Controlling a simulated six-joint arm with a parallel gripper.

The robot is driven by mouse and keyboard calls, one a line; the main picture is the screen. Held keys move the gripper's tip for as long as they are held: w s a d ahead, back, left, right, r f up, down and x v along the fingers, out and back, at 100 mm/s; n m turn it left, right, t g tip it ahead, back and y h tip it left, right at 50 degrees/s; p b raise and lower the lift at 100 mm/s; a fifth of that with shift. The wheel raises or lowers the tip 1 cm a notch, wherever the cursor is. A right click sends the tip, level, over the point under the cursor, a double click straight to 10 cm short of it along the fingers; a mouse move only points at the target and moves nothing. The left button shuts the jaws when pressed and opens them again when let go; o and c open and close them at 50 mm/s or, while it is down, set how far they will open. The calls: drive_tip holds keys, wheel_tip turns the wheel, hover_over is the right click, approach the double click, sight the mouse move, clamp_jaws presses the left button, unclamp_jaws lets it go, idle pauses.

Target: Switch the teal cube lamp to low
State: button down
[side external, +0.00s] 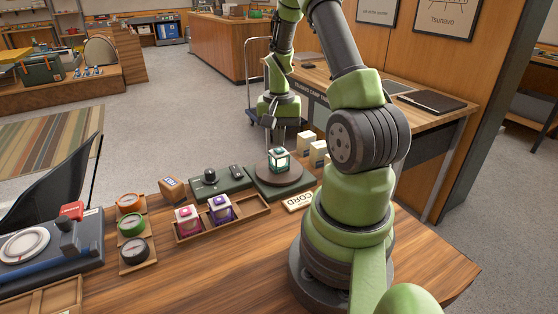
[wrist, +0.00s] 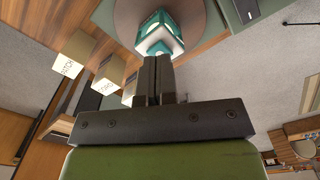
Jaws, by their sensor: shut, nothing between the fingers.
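The teal cube lamp (side external: 279,160) stands upright on a round dark base plate (side external: 262,181). Its side faces look pale and bright; I cannot tell its light level. It also shows in the wrist view (wrist: 160,33) at the top middle, with the round plate (wrist: 207,22) around it. My gripper (side external: 279,145) is right at the lamp's top in the side view. In the wrist view my gripper (wrist: 157,60) has its two fingers together, empty, with the tips at the lamp's near edge. I cannot tell whether they touch it.
A pink cube lamp (side external: 188,221) and a purple one (side external: 220,210) sit in a wooden tray (side external: 247,220). Cream blocks (side external: 305,141) stand close behind the plate.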

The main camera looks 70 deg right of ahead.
sight(278, 150)
drive_tip(key=shift+r, duration=0.45)
drive_tip(key=shift+r, duration=2.5)
drive_tip(key=shift+r, duration=0.1)
drive_tip(key=w+a+r+n+t, duration=0.2)
drive_tip(key=a+r, duration=0.3)
drive_tip(key=a, duration=0.2)
drive_tip(key=w+a+r+n+t, duration=0.1)
drive_tip(key=w+a+r+n, duration=0.15)
drive_tip(key=a+r, duration=0.3)
drive_tip(key=s+a+r+n+t+y, duration=0.1)
drive_tip(key=s+a+r+n+t, duration=0.1)
drive_tip(key=a, duration=0.5)
drive_tip(key=s+a+r+n+t+y, duration=0.1)
drive_tip(key=s+a+r+n+t, duration=0.1)
drive_tip(key=s+a+n, duration=0.2)
drive_tip(key=s+a, duration=0.2)
drive_tip(key=a, duration=0.1)
drive_tip(key=shift+a+r, duration=0.15)
